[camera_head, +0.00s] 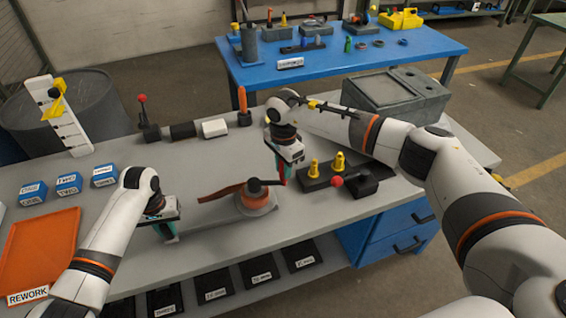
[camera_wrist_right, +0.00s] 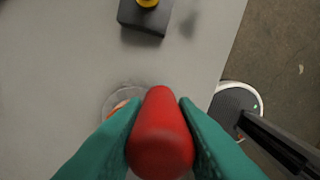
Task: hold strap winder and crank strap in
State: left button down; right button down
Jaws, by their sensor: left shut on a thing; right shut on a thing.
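The strap winder has a round grey base (camera_head: 262,210) with an orange spool and a dark crank arm (camera_head: 256,187) on top. A reddish-brown strap (camera_head: 221,193) runs from the spool to the left over the table. My right gripper (camera_head: 283,176) points down and is shut on the red crank handle (camera_wrist_right: 160,135), at the right side of the winder. The winder base (camera_wrist_right: 118,97) is partly hidden behind the handle in the right wrist view. My left gripper (camera_head: 168,231) is shut at the left end of the winder's grey bar; its fingertips are hard to make out.
A dark block with yellow knobs (camera_head: 313,168) and a red-knobbed lever (camera_head: 338,181) stand close to the right of the winder. An orange tray (camera_head: 40,250) lies at left. Blue boxes (camera_head: 68,183) stand behind my left arm. A grey case (camera_head: 392,92) stands at back right.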

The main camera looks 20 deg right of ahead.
jog(key=shift+s+a, duration=0.3)
jog(key=shift+a, duration=0.25)
dwell(0.4)
jog(key=c, duration=1.2)
grip_release()
jog(key=shift+w, duration=0.1)
jog(key=shift+o, duration=0.2)
jog(key=shift+d, duration=0.15)
jog(key=shift+d, duration=0.1)
jog(key=shift+r, duration=0.15)
notch_tip(320, 180, up, 12)
jog(key=shift+f, duration=0.2)
